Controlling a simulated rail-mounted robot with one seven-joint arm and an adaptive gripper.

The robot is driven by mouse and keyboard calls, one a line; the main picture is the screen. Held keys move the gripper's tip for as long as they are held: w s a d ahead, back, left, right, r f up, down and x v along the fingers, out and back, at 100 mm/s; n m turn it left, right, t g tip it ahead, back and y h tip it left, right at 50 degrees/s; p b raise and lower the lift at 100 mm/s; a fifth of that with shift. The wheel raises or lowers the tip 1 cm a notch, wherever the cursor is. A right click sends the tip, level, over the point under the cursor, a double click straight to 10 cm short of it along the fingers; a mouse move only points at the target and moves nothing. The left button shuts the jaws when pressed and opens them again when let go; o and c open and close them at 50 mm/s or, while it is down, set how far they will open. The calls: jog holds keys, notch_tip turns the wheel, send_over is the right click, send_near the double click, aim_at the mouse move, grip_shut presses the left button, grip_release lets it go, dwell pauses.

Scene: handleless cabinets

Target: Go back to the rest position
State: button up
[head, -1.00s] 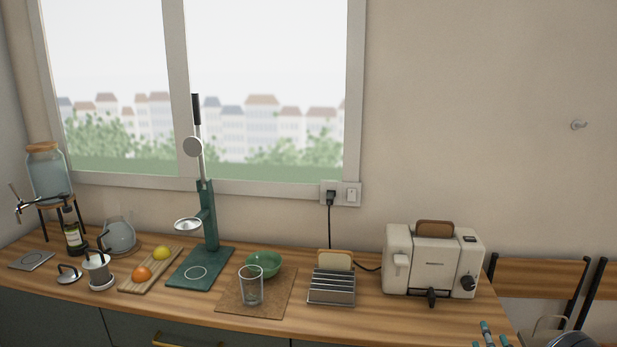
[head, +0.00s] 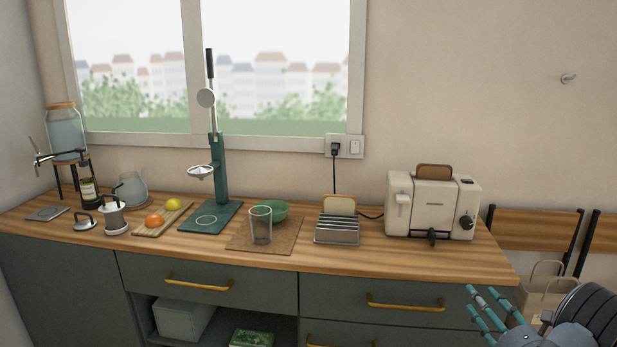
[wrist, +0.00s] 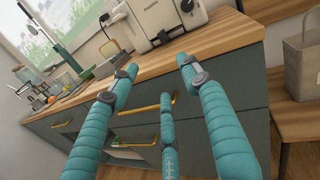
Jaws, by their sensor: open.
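My gripper (head: 489,308) shows at the lower right of the head view, with teal padded fingers. It is in front of the counter's right end and below the level of the worktop. In the wrist view my gripper (wrist: 155,85) has its fingers spread apart, with nothing between them. The dark green drawer fronts (wrist: 190,110) and a brass handle (wrist: 147,104) lie beyond the fingers, and I see no contact.
The wooden worktop (head: 380,258) carries a cream toaster (head: 432,207), a toast rack (head: 337,228), a glass (head: 260,225) and a green juice press (head: 218,170). A bag (head: 545,297) and a wooden chair (head: 535,232) stand at the right. Brass handles (head: 405,305) stick out from the drawers.

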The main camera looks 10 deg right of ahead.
jog(key=s+a+f+n+g+y+b, duration=0.3)
jog(key=a+f+n+g+y+b, duration=0.15)
jog(key=a+f+n, duration=0.3)
jog(key=s+a+f+n+g+y+b, duration=0.3)
jog(key=a+f+n+g+b, duration=0.25)
jog(key=f+n, duration=0.2)
jog(key=s+d+f+n+g+h+b, duration=0.3)
jog(key=s+d+f+n+h+b, duration=0.1)
jog(key=s+f+n, duration=0.25)
jog(key=s+d+n+g+h+b, duration=0.1)
jog(key=s+d+n+g+h, duration=0.1)
jog(key=d, duration=0.7)
jog(key=shift+s+d+f+n+h, duration=0.15)
jog(key=shift+s+f+n+h, duration=0.2)
jog(key=shift+s+n+h, duration=0.6)
jog(key=shift+w+h, duration=0.2)
jog(key=shift+h, duration=0.1)
